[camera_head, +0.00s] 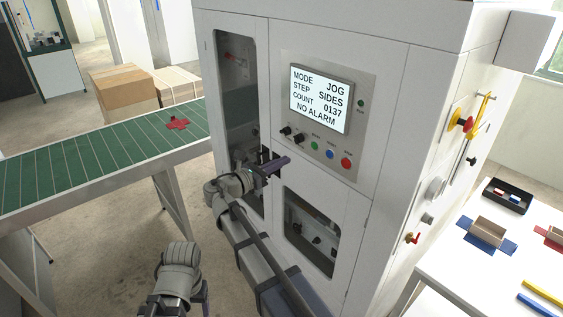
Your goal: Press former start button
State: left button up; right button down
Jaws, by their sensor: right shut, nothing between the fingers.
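The box former (390,45) is a tall white cabinet. Its grey control panel carries a lit screen (319,98) reading MODE JOG, STEP SIDES, COUNT 0137, NO ALARM. Below the screen are two black knobs, then a green button (314,146), a blue button (330,154) and a red button (346,163). Their small labels are too blurred to read surely. My right gripper (281,163) is shut and empty, in front of the cabinet, below and left of the green button and apart from it. Part of my left arm shows at the bottom; its fingers are not visible.
A green conveyor (95,158) with a red flat piece (178,124) runs at left, with cardboard boxes (122,89) behind. A white table (462,268) at right holds a black tray (507,196) and a box (487,232). Handles and knobs protrude from the cabinet's right side.

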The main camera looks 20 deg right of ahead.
aim_at(313, 145)
jog(key=x, duration=1)
jog(key=shift+w+d, duration=0.15)
jog(key=shift+d, duration=0.1)
jog(key=shift+x, duration=0.75)
jog(key=shift+r, duration=0.15)
jog(key=shift+a, duration=0.1)
